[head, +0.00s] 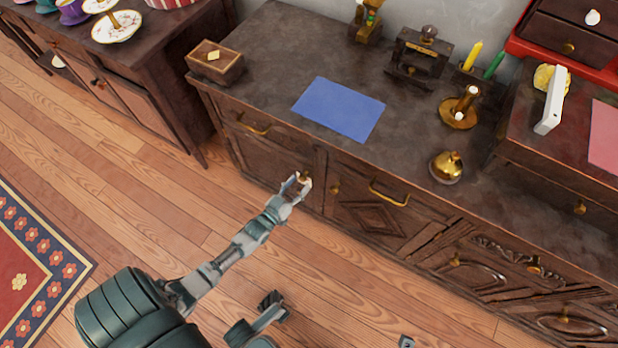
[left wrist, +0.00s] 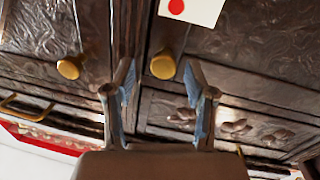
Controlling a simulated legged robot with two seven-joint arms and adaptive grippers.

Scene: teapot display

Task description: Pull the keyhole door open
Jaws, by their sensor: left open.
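The dark wooden cabinet (head: 270,140) has a door (head: 268,162) with a round brass knob (head: 304,176), below its left drawer. My left gripper (head: 300,184) is open at that knob. In the left wrist view my fingers (left wrist: 163,90) point at the door front, and the brass knob (left wrist: 163,65) shows between them, apart from both fingers. A second brass knob (left wrist: 68,68) belongs to the neighbouring door and lies outside the fingers. I cannot make out a keyhole on this door.
A white card with a red dot (left wrist: 190,10) is close to the knob. A brass drawer handle (head: 388,195) juts out to the right. The cabinet top holds a blue sheet (head: 339,109), a small box (head: 214,62) and brassware. The wooden floor (head: 150,165) before the door is free.

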